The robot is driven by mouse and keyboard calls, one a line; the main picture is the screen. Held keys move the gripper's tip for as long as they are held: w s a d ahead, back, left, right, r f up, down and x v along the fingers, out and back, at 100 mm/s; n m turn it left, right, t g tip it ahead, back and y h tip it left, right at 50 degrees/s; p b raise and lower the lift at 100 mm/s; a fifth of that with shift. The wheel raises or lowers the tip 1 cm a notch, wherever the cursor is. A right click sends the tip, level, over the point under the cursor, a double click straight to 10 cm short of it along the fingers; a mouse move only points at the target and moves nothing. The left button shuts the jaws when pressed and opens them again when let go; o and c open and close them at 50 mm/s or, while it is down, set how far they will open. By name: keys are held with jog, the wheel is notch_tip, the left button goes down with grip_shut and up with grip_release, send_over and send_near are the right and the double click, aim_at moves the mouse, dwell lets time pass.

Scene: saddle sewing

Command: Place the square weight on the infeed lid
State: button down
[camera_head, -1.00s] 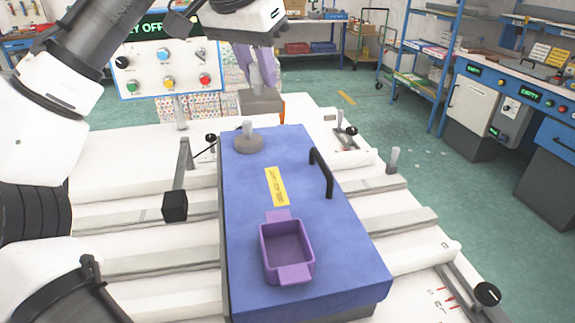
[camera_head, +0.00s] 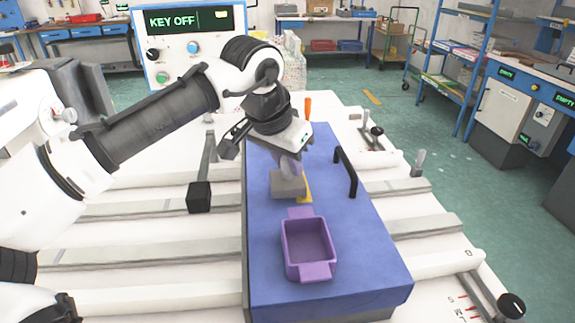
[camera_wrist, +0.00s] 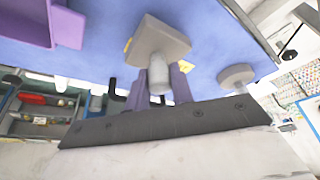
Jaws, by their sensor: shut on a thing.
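The square weight (camera_head: 287,186) is a grey block with a knob on top. My gripper (camera_head: 291,165), with purple fingers, is shut on the knob. The weight is over the blue infeed lid (camera_head: 350,235), partly covering its yellow label (camera_head: 305,187). I cannot tell whether it touches the lid. In the wrist view the square weight (camera_wrist: 160,36) is in front of my gripper (camera_wrist: 160,88), with the blue lid (camera_wrist: 100,50) behind it.
A purple open tray (camera_head: 308,249) sits on the near part of the lid. A black handle (camera_head: 346,172) stands along the right side. A round grey weight (camera_wrist: 236,75) shows in the wrist view; my arm hides it in the head view. An orange handle (camera_head: 308,107) is beyond the lid.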

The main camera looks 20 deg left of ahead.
jog(key=shift+f, duration=0.6)
jog(key=shift+f, duration=0.15)
jog(key=c, duration=1.2)
grip_release()
jog(key=v, duration=1.2)
jog(key=shift+b, duration=0.4)
